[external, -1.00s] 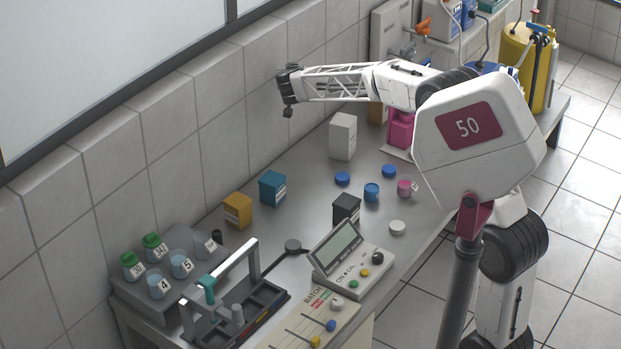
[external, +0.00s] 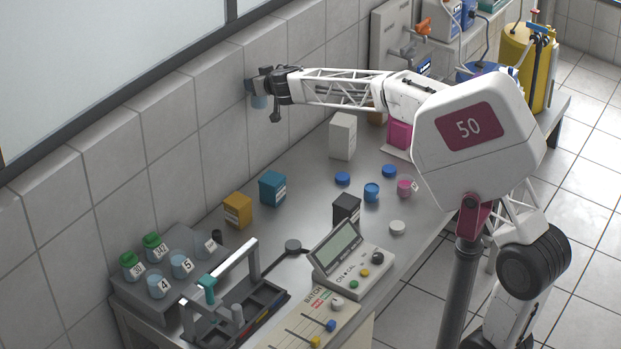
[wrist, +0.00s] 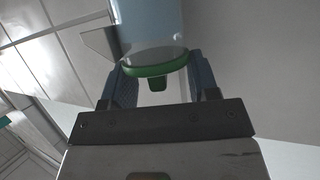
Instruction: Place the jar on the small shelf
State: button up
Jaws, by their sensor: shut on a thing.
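My gripper (external: 256,86) is shut on a jar (external: 259,102) and holds it high above the bench, close to the tiled wall. In the wrist view the jar (wrist: 150,28) has a pale blue body and a green rim or lid between my fingers (wrist: 161,82). A pale flap, perhaps a label, sticks out at its side. A low grey raised stand (external: 184,234) at the bench's left end may be the small shelf. It bears several labelled pale jars, two with green lids (external: 129,259). I cannot tell for sure which piece is the small shelf.
An orange box (external: 238,210), a teal box (external: 272,187) and a black box (external: 346,207) stand mid-bench. A caddy with a handle (external: 236,300) and a meter (external: 350,262) fill the front. A white box (external: 343,136) stands behind. Bare bench lies between the boxes.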

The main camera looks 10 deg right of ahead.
jog(key=shift+s+a+r+n+g+y, duration=0.25)
jog(key=shift+s+a+n+y, duration=0.15)
jog(key=shift+s+a, duration=0.2)
jog(key=shift+s+a+r+n+g+y, duration=0.15)
jog(key=shift+s+a+r+n+y, duration=0.2)
jog(key=shift+s+a, duration=0.25)
jog(key=shift+s+a+r+n+g+y, duration=0.2)
jog(key=shift+s+a+n+y, duration=0.15)
jog(key=shift+s+a+y, duration=0.25)
jog(key=s+a+n+g+y, duration=0.1)
jog(key=s+a, duration=0.1)
jog(key=a, duration=0.1)
jog(key=s+a+n+g, duration=0.1)
jog(key=s+a, duration=0.2)
jog(key=shift+s+f+n+y, duration=0.15)
jog(key=shift+f+n+y, duration=0.05)
jog(key=shift+n+y, duration=0.15)
jog(key=s+a+f+n+g+y, duration=0.1)
jog(key=s+a+f+n+g, duration=0.5)
jog(key=s, duration=0.5)
jog(key=s+a+f+n+g+y, duration=0.1)
jog(key=s+a+f+n+g, duration=0.5)
jog(key=s+a, duration=0.5)
jog(key=shift+a+f+g, duration=0.25)
jog(key=shift+f+g, duration=0.05)
jog(key=shift+g, duration=0.8)
jog(key=shift+f, duration=0.1)
jog(key=shift+f, duration=2.4)
jog(key=shift+f, duration=2.5)
